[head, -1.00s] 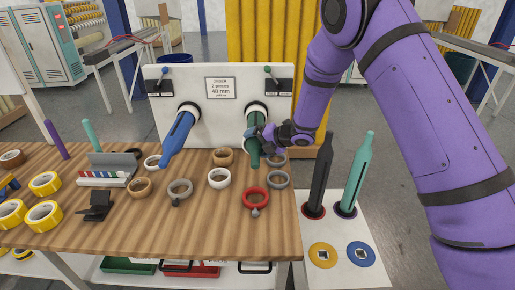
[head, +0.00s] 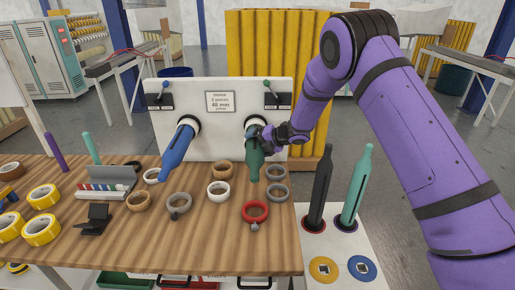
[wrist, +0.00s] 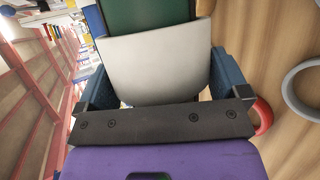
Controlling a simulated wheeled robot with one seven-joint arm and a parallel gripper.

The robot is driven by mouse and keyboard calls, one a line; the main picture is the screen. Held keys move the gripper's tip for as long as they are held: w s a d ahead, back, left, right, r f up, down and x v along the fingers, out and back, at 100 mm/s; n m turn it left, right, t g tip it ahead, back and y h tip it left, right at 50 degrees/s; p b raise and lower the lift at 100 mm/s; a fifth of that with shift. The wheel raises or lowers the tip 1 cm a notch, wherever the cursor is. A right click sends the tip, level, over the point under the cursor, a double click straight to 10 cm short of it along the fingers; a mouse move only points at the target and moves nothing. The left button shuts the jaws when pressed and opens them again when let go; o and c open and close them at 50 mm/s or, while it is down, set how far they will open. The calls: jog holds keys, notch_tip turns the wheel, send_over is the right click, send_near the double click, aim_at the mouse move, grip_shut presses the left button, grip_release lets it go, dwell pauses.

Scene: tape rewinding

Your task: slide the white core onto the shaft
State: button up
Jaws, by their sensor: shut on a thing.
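The white core (wrist: 155,70) fills the space between my gripper's fingers (wrist: 158,85) in the wrist view. The green shaft (wrist: 150,12) shows just beyond its far edge, in line with it. In the head view my gripper (head: 266,138) is at the green shaft (head: 254,166), close to the shaft's base on the upright panel (head: 220,130). The core is mostly hidden there by my gripper, so how far it sits along the shaft is hard to tell. The green shaft's tip points toward the viewer, below my gripper.
A blue shaft (head: 176,155) sticks out left of the green one. Tape rings, including a white one (head: 218,191) and a red one (head: 255,211), lie on the wooden table (head: 150,250) below. A black post (head: 320,190) and a teal post (head: 355,190) stand at right.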

jog(key=shift+w, duration=2.2)
jog(key=shift+w, duration=0.15)
jog(key=shift+w, duration=0.4)
jog(key=shift+s+f, duration=0.1)
jog(key=shift+f, duration=0.05)
jog(key=o, duration=0.6)
jog(key=shift+c, duration=0.2)
jog(key=shift+f, duration=0.1)
jog(key=v, duration=1.1)
jog(key=shift+r, duration=0.2)
